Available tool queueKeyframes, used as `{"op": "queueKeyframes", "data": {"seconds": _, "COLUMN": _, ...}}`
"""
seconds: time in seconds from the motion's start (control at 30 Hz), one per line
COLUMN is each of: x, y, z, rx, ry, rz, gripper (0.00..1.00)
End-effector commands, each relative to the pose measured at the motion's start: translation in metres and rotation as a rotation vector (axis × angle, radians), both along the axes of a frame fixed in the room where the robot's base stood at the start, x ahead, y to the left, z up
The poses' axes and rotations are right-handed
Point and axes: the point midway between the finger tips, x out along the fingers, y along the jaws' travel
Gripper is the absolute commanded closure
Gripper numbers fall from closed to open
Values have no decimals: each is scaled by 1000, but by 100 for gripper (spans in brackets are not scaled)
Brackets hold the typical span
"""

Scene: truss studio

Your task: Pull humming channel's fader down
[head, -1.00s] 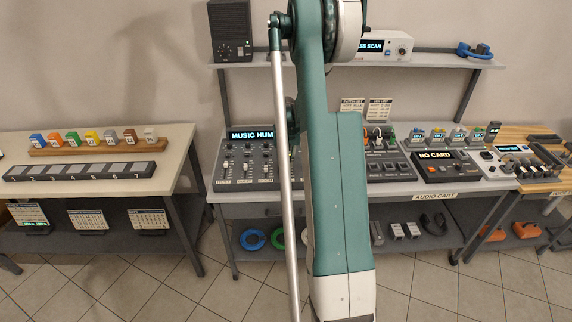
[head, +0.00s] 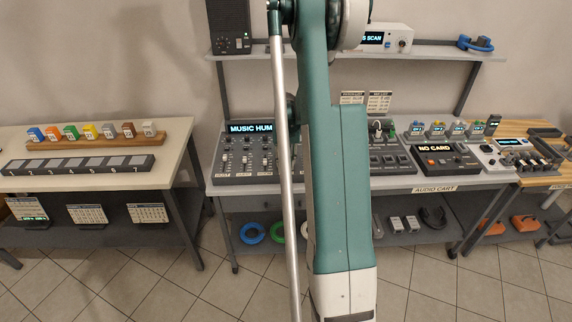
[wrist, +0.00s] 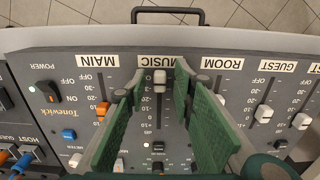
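The mixer (head: 240,178) stands on the left of the audio cart, and its display (head: 251,128) reads "MUSIC HUM". In the wrist view the mixer panel is upside down, with strips labelled MAIN, MUSIC, ROOM and GUEST. The white MUSIC fader cap (wrist: 160,79) sits at the label end of its slot, about level with the OFF mark. My gripper (wrist: 160,72) is open, its green fingers on either side of the MUSIC strip with the cap between them. I see gaps beside the cap; contact cannot be told. In the head view my arm hides the gripper.
The orange MAIN cap (wrist: 102,109) and white ROOM cap (wrist: 220,99) are close outside my fingers. The GUEST cap (wrist: 264,113) is farther right. A black handle (wrist: 168,12) lies beyond the panel edge. A "NO CARD" unit (head: 437,160) stands right of my arm.

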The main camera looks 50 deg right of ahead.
Motion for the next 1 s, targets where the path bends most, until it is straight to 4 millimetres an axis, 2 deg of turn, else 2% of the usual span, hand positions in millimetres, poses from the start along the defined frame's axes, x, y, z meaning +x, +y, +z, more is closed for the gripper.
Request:
{"op": "queueKeyframes", "data": {"seconds": 0.27, "x": 0, "y": 0, "z": 5, "rx": -1, "ry": -1, "rz": 0, "gripper": 74}}
{"op": "queueKeyframes", "data": {"seconds": 0.47, "x": 0, "y": 0, "z": 19, "rx": -1, "ry": -1, "rz": 0, "gripper": 74}}
{"op": "queueKeyframes", "data": {"seconds": 1.0, "x": 0, "y": 0, "z": 94, "rx": 0, "ry": 0, "rz": 0, "gripper": 74}}
